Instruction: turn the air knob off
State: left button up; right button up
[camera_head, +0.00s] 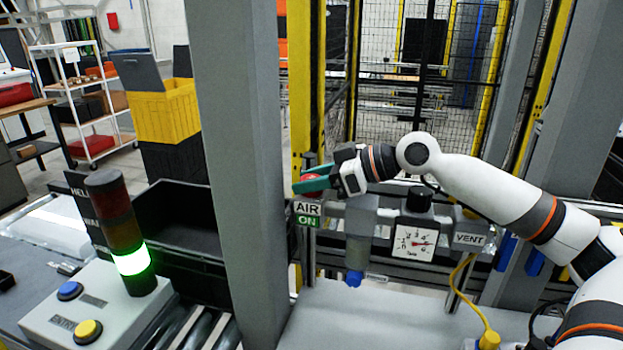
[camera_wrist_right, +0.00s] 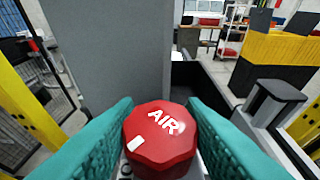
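The red air knob (camera_wrist_right: 162,140) is faceted, with white AIR lettering and a white mark at its lower left in the right wrist view. In the head view it shows only partly (camera_head: 311,178), above a sign (camera_head: 307,214) reading AIR and a green ON. My right gripper (camera_head: 314,180) has its green fingers on either side of the knob; they also show in the right wrist view (camera_wrist_right: 160,105). No clear gap shows between fingers and knob, but whether they press on it I cannot tell. My left gripper is not in view.
A dial gauge (camera_head: 416,241) and a VENT sign (camera_head: 469,239) stand right of the knob. A thick grey post (camera_head: 240,150) rises close on its left. A lit green stack light (camera_head: 131,262) stands on a button box at the lower left.

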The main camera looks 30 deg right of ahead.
jog(key=c, duration=0.4)
jog(key=shift+h, duration=0.3)
jog(key=shift+r+m+t+h+p, duration=0.1)
jog(key=shift+m+t+h+p, duration=0.5)
jog(key=shift+m, duration=0.3)
jog(key=m+t+h, duration=0.1)
jog(key=m+h, duration=0.1)
jog(key=m+h+p, duration=0.1)
jog(key=m+h, duration=0.1)
jog(key=shift+a+t, duration=0.15)
jog(key=shift+t, duration=0.25)
jog(key=m+h, duration=0.1)
jog(key=h, duration=0.1)
jog(key=shift+m+h+p, duration=0.3)
jog(key=shift+m+p, duration=0.05)
jog(key=shift+m, duration=0.05)
jog(key=m+h+p, duration=0.3)
jog(key=m+h, duration=0.1)
jog(key=h, duration=0.1)
jog(key=shift+r+m+g, duration=0.1)
jog(key=shift+m+g, duration=0.2)
jog(key=shift+g, duration=0.1)
jog(key=m+g+h+p, duration=0.2)
jog(key=m+h, duration=0.2)
jog(key=shift+f, duration=0.2)
jog(key=shift+g+h, duration=0.3)
jog(key=shift+g, duration=0.1)
